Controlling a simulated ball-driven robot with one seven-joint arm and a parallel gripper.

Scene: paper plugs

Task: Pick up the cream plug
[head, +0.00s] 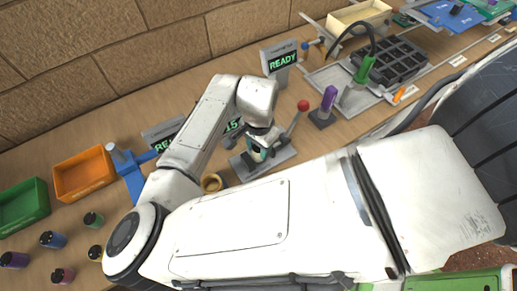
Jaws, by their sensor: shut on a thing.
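My gripper (259,153) points down at the grey fixture (281,157) with the red-knobbed lever, in the middle of the head view. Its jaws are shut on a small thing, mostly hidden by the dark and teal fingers. A pale bit shows between them, which fits the cream plug. Whether it still touches the fixture cannot be told. No other cream plug stands out in the view.
The red-knobbed lever (303,105) rises close to the right of my gripper. A purple-handled tool (328,99) stands beyond it. A tan ring (211,183) lies to the left. Orange (85,172) and green (22,207) bins and several dark-topped jars stand at left.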

